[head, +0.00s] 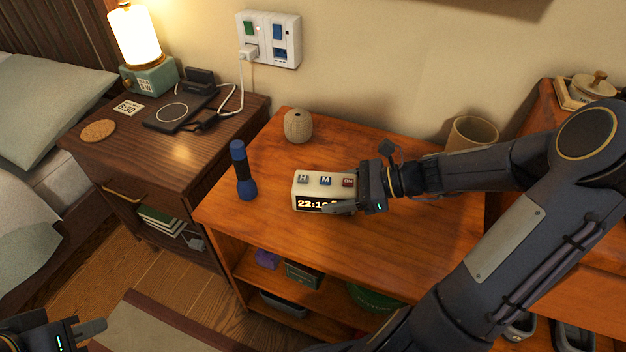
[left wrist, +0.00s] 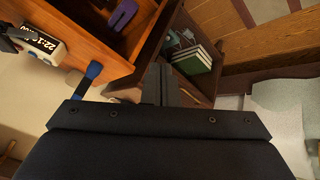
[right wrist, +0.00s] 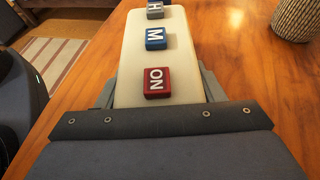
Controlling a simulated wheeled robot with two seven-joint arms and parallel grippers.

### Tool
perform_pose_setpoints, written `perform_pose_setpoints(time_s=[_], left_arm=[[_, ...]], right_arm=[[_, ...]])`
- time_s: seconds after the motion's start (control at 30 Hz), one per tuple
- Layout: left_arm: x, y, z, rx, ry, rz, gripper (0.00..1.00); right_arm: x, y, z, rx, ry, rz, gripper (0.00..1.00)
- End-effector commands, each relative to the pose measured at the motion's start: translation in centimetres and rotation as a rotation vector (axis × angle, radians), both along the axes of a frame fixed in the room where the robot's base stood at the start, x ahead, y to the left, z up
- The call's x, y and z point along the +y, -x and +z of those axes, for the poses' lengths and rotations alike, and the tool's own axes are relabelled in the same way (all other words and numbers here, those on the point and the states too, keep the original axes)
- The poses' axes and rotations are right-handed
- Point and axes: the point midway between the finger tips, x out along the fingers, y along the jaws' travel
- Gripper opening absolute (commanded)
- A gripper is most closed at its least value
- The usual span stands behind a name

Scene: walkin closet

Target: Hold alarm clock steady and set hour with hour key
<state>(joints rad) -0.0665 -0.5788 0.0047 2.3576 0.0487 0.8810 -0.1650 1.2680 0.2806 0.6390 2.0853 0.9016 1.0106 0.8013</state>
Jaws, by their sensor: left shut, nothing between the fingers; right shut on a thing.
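The cream alarm clock (head: 313,190) stands on the orange wooden cabinet top, its lit display at the front starting "22:1", the rest covered by a finger. On its top are a grey H key (head: 303,179), a blue M key (head: 326,181) and a red ON key (head: 348,182). My right gripper (head: 350,200) is shut on the clock's right end; the right wrist view shows the clock body (right wrist: 140,60) between its fingers. The H key (right wrist: 155,10) is at the far end there. My left gripper (head: 100,327) is shut and empty, low at the left, away from the clock.
A blue flashlight (head: 243,172) stands left of the clock. A woven vase (head: 298,126) is behind it, and a beige cup (head: 472,134) is at the back right. A dark nightstand (head: 190,150) with a lamp (head: 135,36) is at the left. The cabinet front has open shelves.

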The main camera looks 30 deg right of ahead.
Motion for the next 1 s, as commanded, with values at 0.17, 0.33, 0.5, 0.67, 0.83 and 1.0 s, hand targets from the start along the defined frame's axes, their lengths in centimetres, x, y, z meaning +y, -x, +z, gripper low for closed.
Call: perform_pose_setpoints(time_s=[0.17,0.33,0.5,0.67,0.83,1.0], left_arm=[[-4.5,-6.3,4.1,-0.144,-0.097,-0.362,0.0],[-10.8,-11.2,7.0,-0.3,-0.182,-0.685,0.0],[-18.4,-14.5,8.7,-0.458,-0.252,-0.975,0.0],[-26.2,-16.1,9.3,-0.608,-0.309,-1.219,0.0],[-33.3,-16.3,9.2,-0.744,-0.355,-1.419,0.0],[-37.6,-15.9,8.9,-0.832,-0.382,-1.536,0.0]], right_arm=[[0.0,0.0,0.0,-0.001,0.0,0.0,0.23],[0.0,0.0,0.0,-0.001,0.0,0.0,0.23],[0.0,0.0,0.0,-0.001,0.0,0.0,0.23],[0.0,0.0,0.0,-0.001,0.0,0.0,0.23],[0.0,0.0,0.0,-0.001,0.0,0.0,0.23],[0.0,0.0,0.0,-0.001,0.0,0.0,0.23]])
